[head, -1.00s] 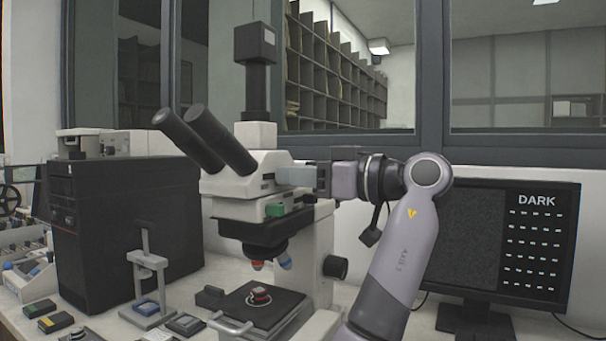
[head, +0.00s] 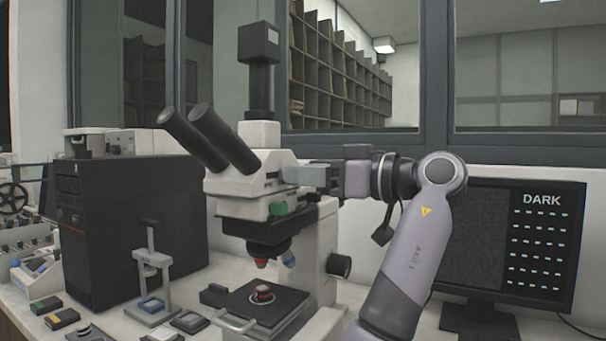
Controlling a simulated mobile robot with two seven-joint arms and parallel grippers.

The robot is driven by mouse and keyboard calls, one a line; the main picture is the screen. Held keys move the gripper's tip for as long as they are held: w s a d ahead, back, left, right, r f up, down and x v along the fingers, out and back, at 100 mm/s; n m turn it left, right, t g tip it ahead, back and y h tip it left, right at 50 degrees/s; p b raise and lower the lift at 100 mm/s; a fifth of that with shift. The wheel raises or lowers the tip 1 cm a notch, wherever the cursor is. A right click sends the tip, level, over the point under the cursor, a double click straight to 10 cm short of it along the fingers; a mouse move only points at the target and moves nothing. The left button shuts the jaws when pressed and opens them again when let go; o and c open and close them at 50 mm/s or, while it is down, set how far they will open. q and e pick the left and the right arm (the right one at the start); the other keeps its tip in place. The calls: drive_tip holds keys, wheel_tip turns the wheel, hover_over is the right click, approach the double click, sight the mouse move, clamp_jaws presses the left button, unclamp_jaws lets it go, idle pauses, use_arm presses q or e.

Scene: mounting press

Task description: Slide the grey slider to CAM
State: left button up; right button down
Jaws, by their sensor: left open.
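The microscope (head: 262,150) stands in the middle, with a white body and black eyepieces. A small dark grey piece (head: 271,181) shows on the side of its head, just left of my fingertips; it may be the grey slider, but it is too small to be sure. My left gripper (head: 292,176) is at the right side of the head, fingers pointing left. It is open, and its fingers hide part of the head. I cannot tell whether it touches the slider. The monitor (head: 541,200) at the right reads DARK. My right gripper is not in view.
A green-ended part (head: 278,208) sits just below the fingers, above the objectives (head: 270,254). A black computer case (head: 125,225) and small stand (head: 152,275) are left.

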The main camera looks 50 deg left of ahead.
use_arm(q)
drive_tip(key=v, duration=0.6)
idle(0.5)
